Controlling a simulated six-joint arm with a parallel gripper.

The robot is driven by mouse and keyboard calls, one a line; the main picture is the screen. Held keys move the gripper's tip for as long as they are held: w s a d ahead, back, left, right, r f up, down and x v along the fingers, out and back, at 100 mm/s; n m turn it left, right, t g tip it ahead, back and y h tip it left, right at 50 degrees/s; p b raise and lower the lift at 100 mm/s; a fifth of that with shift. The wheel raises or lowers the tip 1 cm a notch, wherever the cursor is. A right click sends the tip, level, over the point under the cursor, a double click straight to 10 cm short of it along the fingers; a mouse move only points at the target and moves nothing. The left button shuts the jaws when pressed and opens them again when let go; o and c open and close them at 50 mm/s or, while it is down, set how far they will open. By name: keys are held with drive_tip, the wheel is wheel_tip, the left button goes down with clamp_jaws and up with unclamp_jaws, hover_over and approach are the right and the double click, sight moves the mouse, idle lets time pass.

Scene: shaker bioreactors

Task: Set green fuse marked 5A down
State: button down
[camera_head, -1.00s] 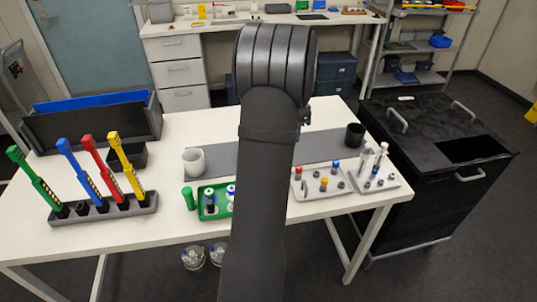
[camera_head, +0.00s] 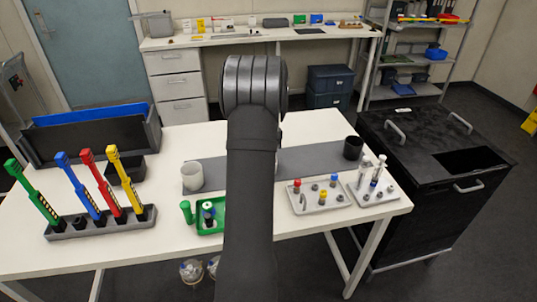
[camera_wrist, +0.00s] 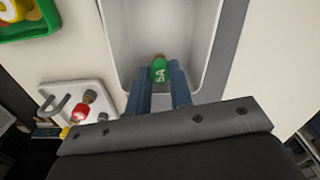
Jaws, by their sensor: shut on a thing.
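The green fuse marked 5A (camera_wrist: 158,70) is between the two blue fingers of my gripper (camera_wrist: 160,80) in the wrist view. My gripper is shut on it, with its white 5A marking facing the camera. The fuse is over a light grey shallow tray (camera_wrist: 198,40) with raised rims, near the tray's lower end in the picture. I cannot tell whether the fuse touches the tray floor. In the head view my arm hides the gripper, the fuse and this tray.
A white rack (camera_head: 316,207) with coloured fuses and a black cup (camera_head: 353,147) are right. Tall coloured tools stand in a grey rack (camera_head: 100,230) at far left.

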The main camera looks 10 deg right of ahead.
drive_tip(key=c, duration=1.3)
unclamp_jaws()
drive_tip(key=shift+f, duration=0.15)
wheel_tip(320, 180, up, 12)
drive_tip(key=shift+r, duration=0.2)
wheel_tip(320, 180, down, 13)
drive_tip(key=shift+r, duration=2.25)
drive_tip(key=shift+f, duration=0.1)
